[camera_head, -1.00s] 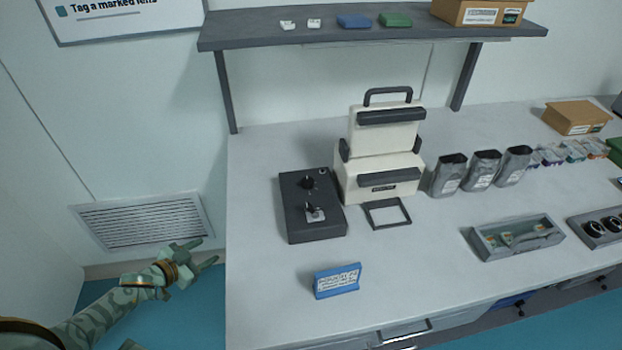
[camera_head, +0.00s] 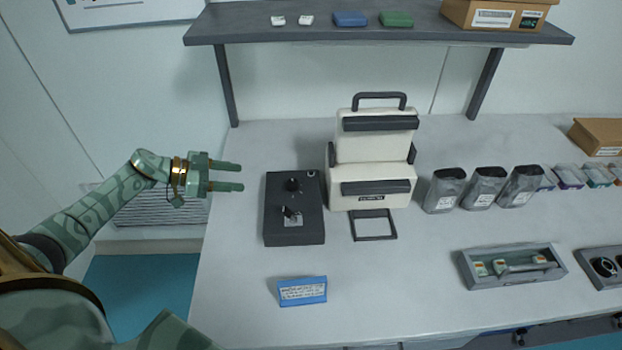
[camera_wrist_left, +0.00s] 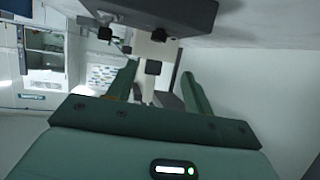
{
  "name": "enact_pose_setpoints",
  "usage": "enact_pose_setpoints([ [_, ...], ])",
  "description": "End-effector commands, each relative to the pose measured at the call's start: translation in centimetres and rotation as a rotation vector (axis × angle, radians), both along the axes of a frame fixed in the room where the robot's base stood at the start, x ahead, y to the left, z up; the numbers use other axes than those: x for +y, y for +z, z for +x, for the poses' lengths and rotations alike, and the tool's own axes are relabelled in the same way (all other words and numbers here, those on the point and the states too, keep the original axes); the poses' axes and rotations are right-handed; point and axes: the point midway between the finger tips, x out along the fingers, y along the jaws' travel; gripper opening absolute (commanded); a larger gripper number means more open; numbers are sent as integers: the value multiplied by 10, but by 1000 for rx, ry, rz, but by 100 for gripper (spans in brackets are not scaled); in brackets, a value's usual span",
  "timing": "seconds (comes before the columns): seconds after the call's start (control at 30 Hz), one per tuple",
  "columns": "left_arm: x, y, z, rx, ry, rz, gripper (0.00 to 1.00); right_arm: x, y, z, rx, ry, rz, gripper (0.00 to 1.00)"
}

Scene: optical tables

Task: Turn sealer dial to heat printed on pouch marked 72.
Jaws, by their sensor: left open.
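The dark control box (camera_head: 308,228) lies on the table left of the cream sealer (camera_head: 372,172). It carries a round black knob (camera_head: 293,184) at the back and a black lever-like knob (camera_head: 291,213) on a pale plate in front. Three grey pouches stand right of the sealer: left (camera_head: 445,192), middle (camera_head: 483,189) and right (camera_head: 520,188). Their labels are too small to read. My left gripper (camera_head: 241,181) is open and empty, left of the box and apart from it. The left wrist view shows its fingers (camera_wrist_left: 158,75) and the box (camera_wrist_left: 190,12). My right gripper is out of view.
A blue sign card (camera_head: 302,291) stands in front of the box. A grey tray (camera_head: 478,284) lies at the right front. A shelf (camera_head: 350,32) spans the back above the sealer. The table around the card is clear.

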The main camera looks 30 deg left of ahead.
Motion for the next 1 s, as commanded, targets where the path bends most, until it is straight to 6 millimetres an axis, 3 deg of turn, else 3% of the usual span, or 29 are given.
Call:
enact_pose_setpoints([
  [0.17, -12, -4, 9, 13, -9, -7, 52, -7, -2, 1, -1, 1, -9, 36],
  [0.5, -69, -38, 62, 12, -8, -10, 52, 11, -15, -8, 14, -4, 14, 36],
  [0.7, -96, -53, 87, 12, -8, -6, 52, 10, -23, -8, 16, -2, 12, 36],
  [1.0, -111, -61, 101, 13, -8, -4, 52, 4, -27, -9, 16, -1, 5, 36],
])
